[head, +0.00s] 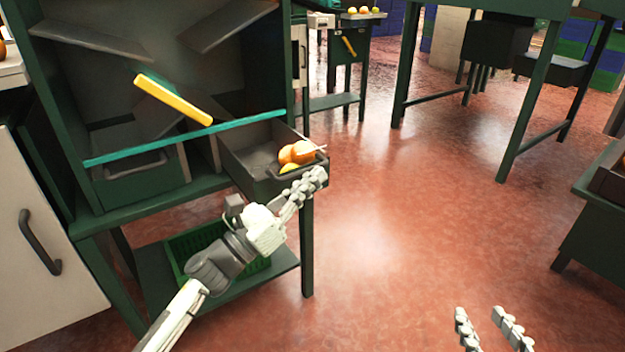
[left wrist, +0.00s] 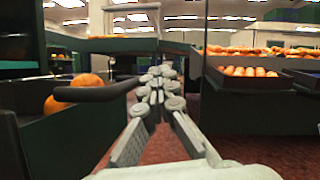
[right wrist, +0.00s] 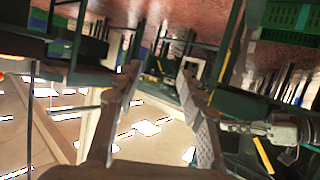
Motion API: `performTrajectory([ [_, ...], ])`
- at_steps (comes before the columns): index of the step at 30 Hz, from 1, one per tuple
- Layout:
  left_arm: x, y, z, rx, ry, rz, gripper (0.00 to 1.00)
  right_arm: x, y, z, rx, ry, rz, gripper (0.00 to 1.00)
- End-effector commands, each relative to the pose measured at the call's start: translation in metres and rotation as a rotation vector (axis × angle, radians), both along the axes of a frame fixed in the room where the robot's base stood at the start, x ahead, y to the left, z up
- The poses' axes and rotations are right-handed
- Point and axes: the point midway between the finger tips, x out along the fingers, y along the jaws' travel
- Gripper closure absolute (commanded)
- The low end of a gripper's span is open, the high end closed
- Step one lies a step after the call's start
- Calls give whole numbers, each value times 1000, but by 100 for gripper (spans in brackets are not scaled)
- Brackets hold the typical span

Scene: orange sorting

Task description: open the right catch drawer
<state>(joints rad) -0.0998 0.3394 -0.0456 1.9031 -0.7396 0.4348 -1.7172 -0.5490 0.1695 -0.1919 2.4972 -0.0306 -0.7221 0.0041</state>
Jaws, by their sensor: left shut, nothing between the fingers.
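The right catch drawer (head: 236,165) is a dark tray slid out from the sorting stand's front, with oranges (head: 297,153) and a yellow-green fruit (head: 289,168) at its front end. Its dark handle (left wrist: 98,92) shows in the left wrist view, with oranges (left wrist: 85,82) behind it. My left gripper (head: 316,178) is shut and empty, beside the drawer's front end and handle; I cannot tell whether it touches. The left catch drawer (head: 140,178) sits inside the stand. My right gripper (head: 480,314) is open and empty over the floor, far from the drawers.
The green stand has a teal bar (head: 190,137) and a yellow paddle (head: 173,99) above the drawers. A green crate (head: 200,243) sits on its lower shelf under my left arm. A white cabinet (head: 40,250) stands at left. The red floor (head: 400,210) to the right is clear.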

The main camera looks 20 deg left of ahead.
Motion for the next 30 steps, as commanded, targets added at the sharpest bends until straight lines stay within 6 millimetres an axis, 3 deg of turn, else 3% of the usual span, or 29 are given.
performTrajectory([
  [4, 0, 0, 0, 0, 0, 0, 98, 0, 0, 0, 0, -1, 0, 60],
  [8, 0, 0, 0, 0, 0, 0, 82, 0, 0, 0, 0, -1, 0, 60],
  [20, -2, 1, -2, 0, 0, 0, 81, 1, 1, 2, 5, -14, 3, 60],
  [30, -10, 6, -6, 0, 1, -1, 81, 4, 17, 21, 51, -109, 32, 60],
])
